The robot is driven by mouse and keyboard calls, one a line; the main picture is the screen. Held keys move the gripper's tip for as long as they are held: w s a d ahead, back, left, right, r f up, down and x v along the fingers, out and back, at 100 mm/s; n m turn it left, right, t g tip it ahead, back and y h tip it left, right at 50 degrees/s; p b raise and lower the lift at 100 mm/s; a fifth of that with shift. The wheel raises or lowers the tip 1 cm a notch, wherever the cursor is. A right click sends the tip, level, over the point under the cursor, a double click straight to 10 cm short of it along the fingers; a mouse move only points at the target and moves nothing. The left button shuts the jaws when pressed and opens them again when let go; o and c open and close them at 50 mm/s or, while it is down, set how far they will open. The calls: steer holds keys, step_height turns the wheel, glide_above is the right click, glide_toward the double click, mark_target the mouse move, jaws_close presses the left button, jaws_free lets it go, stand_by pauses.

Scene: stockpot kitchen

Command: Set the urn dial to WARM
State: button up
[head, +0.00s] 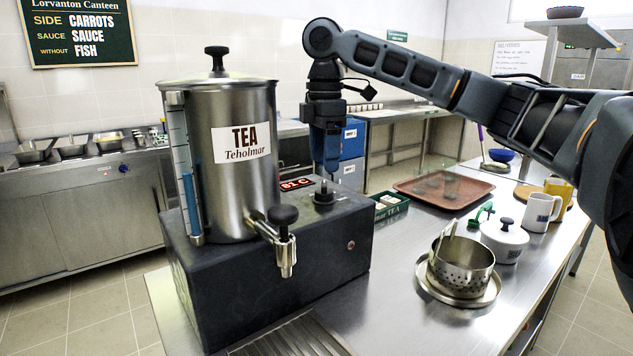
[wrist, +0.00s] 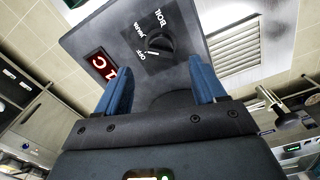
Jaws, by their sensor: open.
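The steel tea urn (head: 235,130) stands on a dark base (head: 290,262). Its black dial (head: 323,193) is on top of the base, right of the urn body. In the wrist view the dial (wrist: 159,42) has OFF, WARM and BOIL printed around it. Its pale pointer mark appears to face OFF. My gripper (head: 326,172) points down just above the dial in the head view. In the wrist view my gripper's blue fingers (wrist: 160,66) are apart, with the dial beyond their tips and nothing between them. I cannot tell the exact gap to the dial.
A red display (head: 297,184) sits beside the dial on the base. The urn's tap (head: 283,240) sticks out in front.

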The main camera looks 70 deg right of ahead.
mark_target(324, 184)
step_height(324, 184, down, 7)
stand_by(0.4)
steer(key=c, duration=1.1)
steer(key=shift+r+p, duration=0.1)
steer(key=shift+p, duration=0.2)
